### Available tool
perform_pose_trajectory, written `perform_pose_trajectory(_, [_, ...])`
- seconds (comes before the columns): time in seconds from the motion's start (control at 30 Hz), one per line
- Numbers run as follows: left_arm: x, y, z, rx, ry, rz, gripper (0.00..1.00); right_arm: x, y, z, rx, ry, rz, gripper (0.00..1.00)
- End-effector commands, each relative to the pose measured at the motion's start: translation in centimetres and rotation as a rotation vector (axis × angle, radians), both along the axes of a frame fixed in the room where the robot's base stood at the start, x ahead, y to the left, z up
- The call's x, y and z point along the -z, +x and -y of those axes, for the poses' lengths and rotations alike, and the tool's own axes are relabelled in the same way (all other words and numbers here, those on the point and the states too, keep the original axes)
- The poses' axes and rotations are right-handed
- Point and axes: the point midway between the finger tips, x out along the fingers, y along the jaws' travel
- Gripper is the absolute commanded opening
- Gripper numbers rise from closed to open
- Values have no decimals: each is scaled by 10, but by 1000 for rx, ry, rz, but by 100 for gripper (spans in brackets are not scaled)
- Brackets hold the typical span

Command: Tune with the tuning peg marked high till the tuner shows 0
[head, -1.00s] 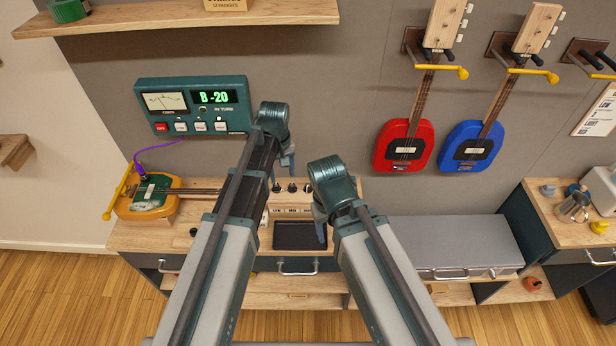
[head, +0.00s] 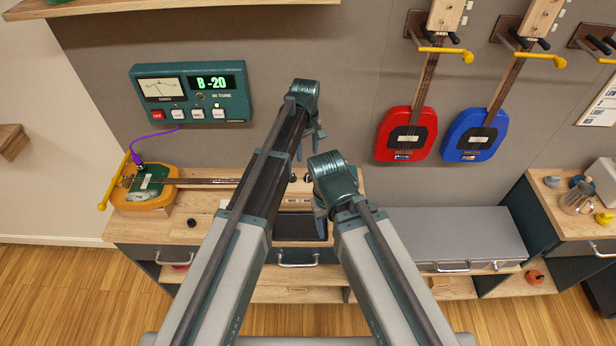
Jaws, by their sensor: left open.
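The tuner (head: 191,94) on the wall reads "B -20" in green on its display (head: 212,83). A yellow guitar (head: 142,199) lies on the workbench, and its neck runs right until my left arm hides it. Dark knobs (head: 307,178), which may be tuning pegs, show between my arms; their marks cannot be read. My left gripper (head: 318,137) is open and empty, above and beyond the knobs in the picture. My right gripper (head: 321,222) hangs below its wrist over the black tray; its jaws are too hidden to judge.
A purple cable (head: 158,135) joins tuner and guitar. A black tray (head: 290,228) lies on the bench (head: 133,230), partly behind my arms. A red guitar (head: 404,134) and a blue guitar (head: 475,135) hang on the wall. A grey case (head: 455,236) stands right of the bench.

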Motion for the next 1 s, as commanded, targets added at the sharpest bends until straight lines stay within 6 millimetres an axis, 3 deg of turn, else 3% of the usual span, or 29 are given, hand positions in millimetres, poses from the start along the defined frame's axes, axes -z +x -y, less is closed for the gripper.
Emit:
perform_pose_trajectory(0.03, [14, 0, 0, 0, 0, 0, 59, 14, 0, 0, -2, 0, 0, 60])
perform_pose_trajectory(0.6, [93, 1, 2, 1, 0, 0, 59, 93, 0, 0, -4, -1, 0, 60])
perform_pose_trajectory(0.8, [107, 1, 2, 1, 0, 0, 59, 107, 0, 0, -4, -1, 0, 60])
perform_pose_trajectory(1.0, [106, 1, 2, 1, 0, 0, 59, 106, 0, 0, -3, -1, 0, 60])
